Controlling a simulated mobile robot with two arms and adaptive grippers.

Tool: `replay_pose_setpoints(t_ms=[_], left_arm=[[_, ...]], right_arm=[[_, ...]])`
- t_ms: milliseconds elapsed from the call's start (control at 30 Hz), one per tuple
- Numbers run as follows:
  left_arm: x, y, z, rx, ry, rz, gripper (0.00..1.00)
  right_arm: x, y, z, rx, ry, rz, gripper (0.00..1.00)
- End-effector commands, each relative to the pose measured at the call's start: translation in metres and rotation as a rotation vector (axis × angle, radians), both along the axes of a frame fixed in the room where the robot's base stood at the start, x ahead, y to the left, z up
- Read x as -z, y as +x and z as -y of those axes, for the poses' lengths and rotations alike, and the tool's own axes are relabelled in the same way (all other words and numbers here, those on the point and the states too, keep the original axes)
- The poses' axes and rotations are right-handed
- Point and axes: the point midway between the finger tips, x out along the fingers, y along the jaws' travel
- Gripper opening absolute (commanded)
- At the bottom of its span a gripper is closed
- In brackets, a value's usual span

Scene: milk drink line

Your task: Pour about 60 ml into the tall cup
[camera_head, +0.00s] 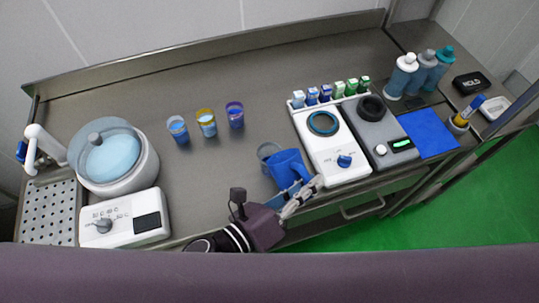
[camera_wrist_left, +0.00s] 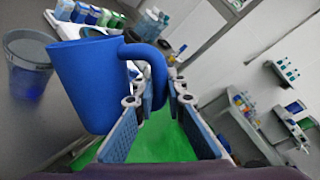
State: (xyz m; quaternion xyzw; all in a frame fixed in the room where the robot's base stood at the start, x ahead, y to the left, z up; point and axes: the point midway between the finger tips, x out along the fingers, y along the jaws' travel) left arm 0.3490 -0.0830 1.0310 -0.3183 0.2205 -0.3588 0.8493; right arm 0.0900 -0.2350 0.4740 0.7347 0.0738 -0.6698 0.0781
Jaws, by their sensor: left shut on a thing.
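My left gripper (camera_head: 303,192) is shut on the handle of a blue jug (camera_head: 285,167) near the front edge of the counter. The jug also shows large in the left wrist view (camera_wrist_left: 92,85), with its handle between the fingers. A clear tall cup (camera_head: 266,150) stands just behind and left of the jug, partly hidden by it. In the left wrist view the cup (camera_wrist_left: 27,52) stands apart from the jug, with blue showing low in it. No stream of liquid shows. The jug's inside is hidden. My right gripper is not in view.
Three small cups with blue contents (camera_head: 207,123) stand to the left. A white appliance with a round ring (camera_head: 337,150) and a grey one (camera_head: 385,135) are close on the right. A lidded tank (camera_head: 118,165) stands at far left. The counter between is clear.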

Motion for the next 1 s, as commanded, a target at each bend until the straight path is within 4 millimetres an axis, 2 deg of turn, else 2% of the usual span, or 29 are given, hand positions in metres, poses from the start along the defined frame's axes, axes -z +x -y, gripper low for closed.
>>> replay_pose_setpoints(t_ms=[100,467,1000], left_arm=[[0.0,-0.001,0.001,0.001,0.009,0.023,0.0],[0.024,-0.013,0.009,0.002,0.095,0.155,0.0],[0.023,-0.015,0.01,0.002,0.106,0.172,0.0]], right_arm=[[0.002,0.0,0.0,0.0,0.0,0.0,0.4],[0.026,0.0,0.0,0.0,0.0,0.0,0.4],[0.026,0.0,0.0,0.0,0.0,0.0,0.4]])
